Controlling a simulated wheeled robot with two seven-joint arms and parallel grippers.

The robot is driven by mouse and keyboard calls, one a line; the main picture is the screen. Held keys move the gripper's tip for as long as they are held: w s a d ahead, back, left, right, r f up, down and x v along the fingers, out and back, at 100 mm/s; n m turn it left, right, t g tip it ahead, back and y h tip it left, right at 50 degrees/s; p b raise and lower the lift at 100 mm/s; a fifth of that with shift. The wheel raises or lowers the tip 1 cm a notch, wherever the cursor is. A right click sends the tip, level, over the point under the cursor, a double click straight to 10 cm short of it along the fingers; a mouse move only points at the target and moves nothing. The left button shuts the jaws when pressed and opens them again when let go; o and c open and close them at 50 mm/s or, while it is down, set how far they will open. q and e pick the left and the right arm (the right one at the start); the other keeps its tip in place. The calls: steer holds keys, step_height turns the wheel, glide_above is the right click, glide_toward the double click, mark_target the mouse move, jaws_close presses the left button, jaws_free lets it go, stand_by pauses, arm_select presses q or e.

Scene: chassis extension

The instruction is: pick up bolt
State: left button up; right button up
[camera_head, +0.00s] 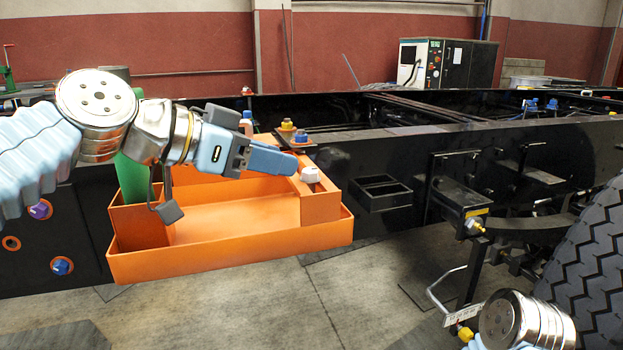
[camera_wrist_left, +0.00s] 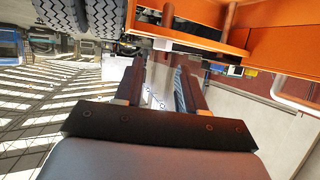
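An orange tray (camera_head: 240,262) hangs at the black chassis rail. A pale bolt or nut (camera_head: 310,174) sits on the right block of the tray. A blue-topped bolt (camera_head: 301,137) and a yellow one (camera_head: 287,124) stand behind it near the rail top. My left gripper (camera_head: 293,167) points right over the tray, its tips just left of the pale piece; contact cannot be told. In the left wrist view its two fingers (camera_wrist_left: 160,75) stand apart with nothing held between them. My right gripper is out of view; only part of that arm shows at lower right.
The black chassis rail (camera_head: 385,150) runs across the view. A green upright piece (camera_head: 131,180) stands at the tray's left end. A large tyre (camera_head: 592,255) is at the right. Blue and purple bolts (camera_head: 61,266) show on the left chassis face. Below the tray is open floor.

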mark_target(303, 168)
arm_select(q)
steer(key=x, duration=0.5)
steer(key=shift+w+f, duration=0.15)
steer(key=shift+f, duration=0.05)
steer(key=shift+c, duration=0.5)
jaws_close()
